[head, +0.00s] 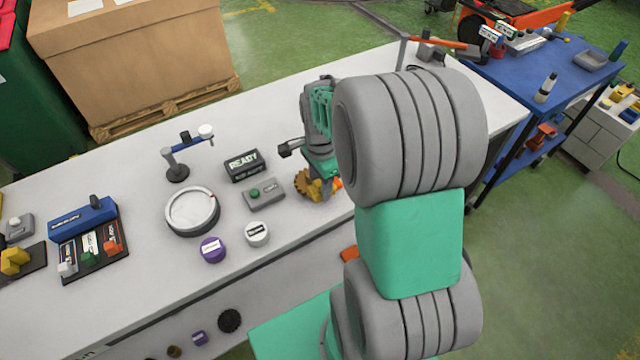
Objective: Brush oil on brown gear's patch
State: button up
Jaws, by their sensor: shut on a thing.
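The brown gear (301,182) lies near the front edge of the white bench, partly covered by my gripper (318,180). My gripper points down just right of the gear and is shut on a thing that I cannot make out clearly. Small yellow and orange parts show at and below the fingertips, and I cannot tell which belong to a brush. Whether anything touches the gear is hidden. No oil patch can be made out on the gear.
Left of my gripper on the white bench (120,210) are a grey box with a green button (264,192), a READY sign (244,165), a white knob (257,234), a purple knob (212,249), a round turntable (192,211) and a small stand (178,165). A blue table (550,75) stands at right.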

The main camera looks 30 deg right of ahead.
jog(key=shift+s, duration=0.45)
jog(key=shift+w, duration=0.1)
jog(key=shift+w, duration=0.4)
jog(key=shift+s, duration=0.15)
jog(key=shift+s, duration=0.35)
jog(key=shift+w, duration=0.15)
